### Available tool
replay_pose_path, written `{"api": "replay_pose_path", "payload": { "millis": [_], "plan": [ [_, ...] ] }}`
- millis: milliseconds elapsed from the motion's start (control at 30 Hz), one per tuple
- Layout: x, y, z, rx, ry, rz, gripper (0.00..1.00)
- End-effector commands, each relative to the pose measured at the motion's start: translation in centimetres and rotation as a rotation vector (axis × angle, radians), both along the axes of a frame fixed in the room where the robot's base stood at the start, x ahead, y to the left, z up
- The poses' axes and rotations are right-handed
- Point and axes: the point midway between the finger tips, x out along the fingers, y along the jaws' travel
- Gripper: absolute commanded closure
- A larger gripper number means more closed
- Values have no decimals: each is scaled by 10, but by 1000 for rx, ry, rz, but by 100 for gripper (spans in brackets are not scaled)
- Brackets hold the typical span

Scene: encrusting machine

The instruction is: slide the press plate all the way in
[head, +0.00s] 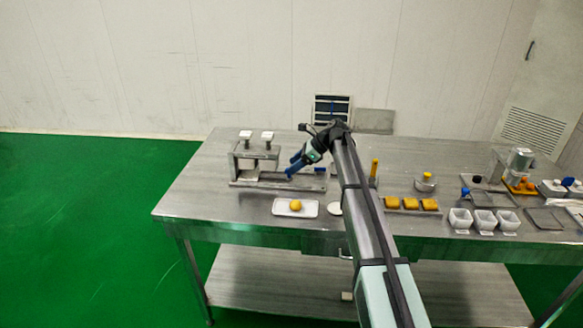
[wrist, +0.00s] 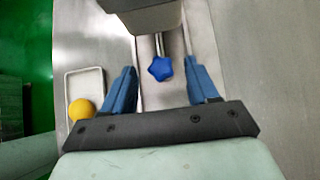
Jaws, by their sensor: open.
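The grey press machine (head: 256,158) stands at the back left of the table, with two white-topped posts and a low track (head: 308,184) running right from it. My gripper (head: 290,171) is over this track, just right of the press frame. In the wrist view my gripper (wrist: 161,72) is open, its two blue fingers apart. A blue star-shaped knob (wrist: 159,69) on a thin rod sits between the fingers, with a gap to each. The rod runs toward the grey machine block (wrist: 143,16). The press plate itself is not clearly seen; the block and my gripper may hide it.
A white tray (head: 280,207) with an orange ball (head: 295,205) lies in front of the machine. Yellow blocks (head: 408,203), white cups (head: 484,221) and other equipment stand to the right. The table's left end (head: 190,195) is clear.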

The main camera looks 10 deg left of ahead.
Motion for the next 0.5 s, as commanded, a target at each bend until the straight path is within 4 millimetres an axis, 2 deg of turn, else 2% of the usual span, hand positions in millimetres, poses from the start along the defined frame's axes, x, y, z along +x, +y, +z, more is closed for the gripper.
{"api": "replay_pose_path", "payload": {
  "millis": [300, 500],
  "plan": [
    [1, -45, 45, 0, -2, -2, 41],
    [1, -67, 67, 1, -1, -1, 41]
  ]
}}
